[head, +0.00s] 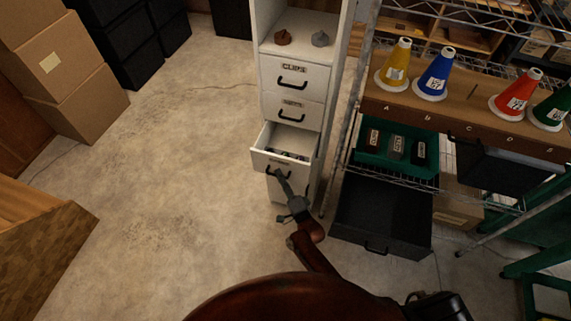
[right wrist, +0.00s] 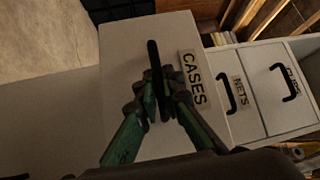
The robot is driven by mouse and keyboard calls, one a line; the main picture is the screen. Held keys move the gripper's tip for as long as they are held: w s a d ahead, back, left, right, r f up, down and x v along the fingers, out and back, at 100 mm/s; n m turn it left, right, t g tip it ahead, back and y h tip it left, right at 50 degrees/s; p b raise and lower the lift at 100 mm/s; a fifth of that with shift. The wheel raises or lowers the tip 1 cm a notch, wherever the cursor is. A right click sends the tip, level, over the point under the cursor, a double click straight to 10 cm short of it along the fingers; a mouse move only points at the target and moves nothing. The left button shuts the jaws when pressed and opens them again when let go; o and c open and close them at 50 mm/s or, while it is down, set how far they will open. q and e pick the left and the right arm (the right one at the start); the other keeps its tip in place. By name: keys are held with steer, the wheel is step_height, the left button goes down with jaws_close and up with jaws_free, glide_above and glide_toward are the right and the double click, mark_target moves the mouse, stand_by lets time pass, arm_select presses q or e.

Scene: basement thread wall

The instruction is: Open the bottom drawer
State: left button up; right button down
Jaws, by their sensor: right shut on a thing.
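A tall narrow white cabinet (head: 311,103) has drawers labelled CLIPS (head: 294,77), NETS (head: 292,108) and CASES. The CASES drawer (head: 262,158), lowest of the labelled three, stands out from the cabinet, with several dark items inside it. Its front (right wrist: 130,60) faces the right wrist camera, its black handle (right wrist: 153,60) in the middle. My right gripper (right wrist: 160,98) is shut on this handle, a finger on either side. In the head view, my right gripper (head: 281,178) is at the drawer's front, hiding part of the handle. The upper two drawers are shut. My left gripper is not in view.
Right of the cabinet, a wire rack holds coloured cones (head: 436,73) and a green tray (head: 368,160). A dark open bin (head: 382,215) juts out low, right of my right arm. Cardboard boxes (head: 62,75) stand at the left. Floor left of the cabinet is clear.

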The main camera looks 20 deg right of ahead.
steer(key=shift+s+a+p, duration=0.2)
steer(key=shift+s+a, duration=0.2)
steer(key=shift+s, duration=0.25)
steer(key=shift+s+a+p, duration=0.15)
steer(key=shift+s+a, duration=0.25)
steer(key=shift+s, duration=0.2)
steer(key=shift+f, duration=0.1)
steer(key=c, duration=2.3)
jaws_free()
steer(key=v, duration=1.2)
